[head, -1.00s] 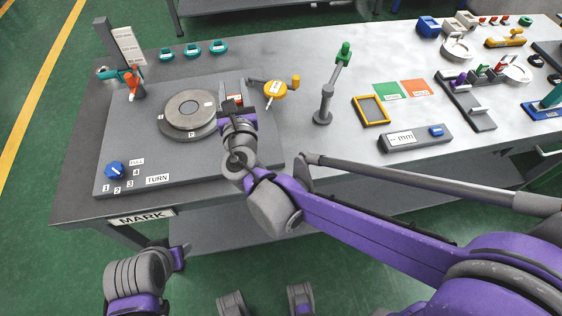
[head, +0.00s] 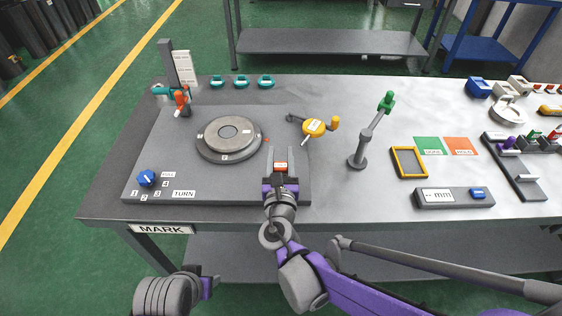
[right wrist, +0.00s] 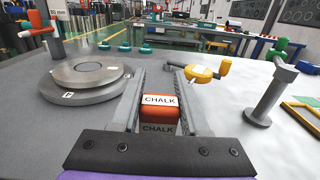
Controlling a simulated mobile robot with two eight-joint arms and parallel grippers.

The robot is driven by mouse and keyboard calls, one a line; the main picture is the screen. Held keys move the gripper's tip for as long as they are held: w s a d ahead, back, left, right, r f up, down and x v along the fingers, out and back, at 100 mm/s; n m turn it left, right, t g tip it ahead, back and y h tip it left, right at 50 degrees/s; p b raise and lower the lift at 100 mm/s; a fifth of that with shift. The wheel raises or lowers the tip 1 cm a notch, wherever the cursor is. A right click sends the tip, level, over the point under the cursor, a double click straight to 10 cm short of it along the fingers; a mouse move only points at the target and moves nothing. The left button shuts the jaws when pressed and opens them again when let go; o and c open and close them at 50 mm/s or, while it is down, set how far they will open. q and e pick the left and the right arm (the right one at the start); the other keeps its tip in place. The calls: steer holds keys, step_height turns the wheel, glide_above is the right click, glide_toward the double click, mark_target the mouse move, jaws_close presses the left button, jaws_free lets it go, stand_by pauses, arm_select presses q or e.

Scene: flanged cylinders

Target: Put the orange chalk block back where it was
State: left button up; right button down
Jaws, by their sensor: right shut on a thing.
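The orange chalk block (head: 280,168) is between the fingers of my right gripper (head: 281,160), which is shut on it. In the right wrist view the block (right wrist: 159,105) shows a white CHALK label on top, and the gripper fingers (right wrist: 160,92) stand on both sides of it. It is over the right part of the grey plate, in front and to the right of the round turntable (head: 228,148). I cannot tell whether it touches the plate. My left gripper (head: 207,286) is low at the left, before the table; its fingers cannot be made out.
A yellow dial gauge (head: 314,128) sits just behind and right of the block. A grey post with a green top (head: 358,158) stands further right. The blue knob (head: 146,178) is at the plate's front left. Bare table (head: 350,200) lies right of the plate.

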steer(key=shift+f, duration=0.7)
steer(key=shift+f, duration=0.2)
steer(key=shift+c, duration=2.1)
jaws_free()
steer(key=shift+r, duration=0.15)
steer(key=shift+s+r, duration=0.1)
steer(key=shift+s, duration=0.1)
steer(key=s, duration=1.1)
steer(key=shift+s, duration=0.35)
